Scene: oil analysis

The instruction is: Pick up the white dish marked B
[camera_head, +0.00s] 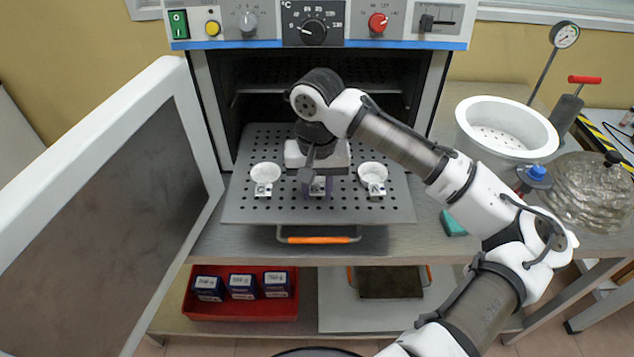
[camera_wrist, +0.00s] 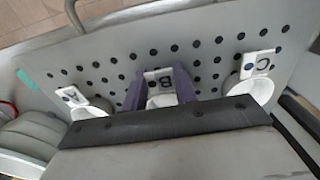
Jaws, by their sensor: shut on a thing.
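The white dish marked B (camera_wrist: 160,101) is in the middle of the perforated tray (camera_head: 345,212). In the wrist view its tab lies between the two purple fingers of my gripper (camera_wrist: 163,88). My gripper is shut on the tab, pointing down. In the head view my gripper (camera_head: 318,184) and wrist hide the dish's bowl; only the marked tab shows. I cannot tell whether the dish still touches the tray.
White dish C (camera_head: 265,174) and white dish A (camera_head: 373,174) stand on the tray on either side. The open oven door (camera_head: 110,190) fills the left. A white strainer pot (camera_head: 505,130) stands right. A red bin (camera_head: 240,303) sits below.

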